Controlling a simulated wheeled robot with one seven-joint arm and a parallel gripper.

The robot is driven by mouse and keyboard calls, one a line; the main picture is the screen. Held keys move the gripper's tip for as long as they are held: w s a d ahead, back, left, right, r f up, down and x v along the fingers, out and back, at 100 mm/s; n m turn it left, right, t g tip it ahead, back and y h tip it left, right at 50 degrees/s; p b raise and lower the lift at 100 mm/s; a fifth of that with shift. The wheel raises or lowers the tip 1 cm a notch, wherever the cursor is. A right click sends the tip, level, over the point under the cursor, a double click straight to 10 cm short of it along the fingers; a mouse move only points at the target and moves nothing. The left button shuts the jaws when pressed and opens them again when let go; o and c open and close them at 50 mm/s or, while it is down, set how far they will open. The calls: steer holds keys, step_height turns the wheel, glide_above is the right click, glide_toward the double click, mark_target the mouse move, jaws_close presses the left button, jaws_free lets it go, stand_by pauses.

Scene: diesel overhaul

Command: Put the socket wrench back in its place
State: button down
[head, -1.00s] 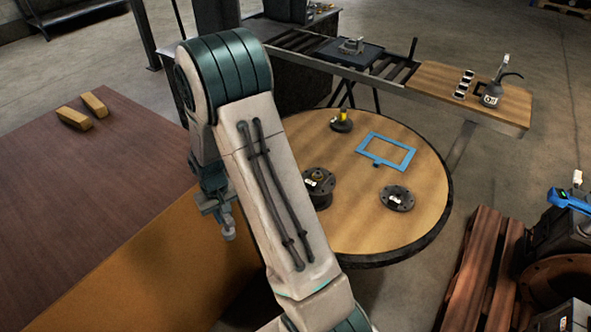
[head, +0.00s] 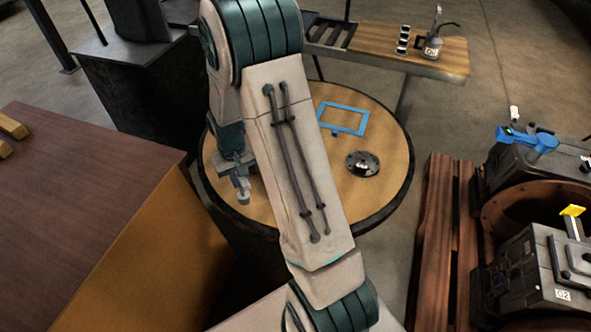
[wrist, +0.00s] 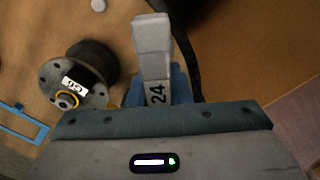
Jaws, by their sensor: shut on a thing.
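My gripper (head: 238,170) hangs over the left part of the round wooden table (head: 392,185). It is shut on a light grey tool marked 24, which I take for the socket wrench (wrist: 152,48); its lower end (head: 243,192) also shows in the head view. In the wrist view the blue fingers (wrist: 180,85) are at the tool's sides, and the gripper body hides its near end. A blue rectangular outline (head: 343,118) with a small tab lies on the table, right of my arm. It shows partly in the wrist view (wrist: 25,128).
A black flanged disc (head: 362,163) lies on the table. A dark flanged hub (wrist: 75,82) stands near the gripper. A brown-topped block (head: 80,190) is at left, a pallet (head: 440,230) and machine parts at right. A bench (head: 440,60) with an oil can (head: 433,45) is behind.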

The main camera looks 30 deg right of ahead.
steer(key=s+d+r+m+b, duration=0.45)
steer(key=s+d, duration=0.25)
steer(key=d, duration=0.3)
step_height(320, 180, down, 8)
steer(key=b, duration=0.6)
steer(key=shift+n, duration=0.35)
steer(key=shift+s+a+f, duration=0.1)
steer(key=shift+f+b, duration=1.15)
steer(key=c, duration=0.7)
jaws_free()
steer(key=shift+r, duration=0.1)
steer(key=shift+r, duration=0.1)
step_height(320, 180, up, 9)
steer(key=p, duration=0.7)
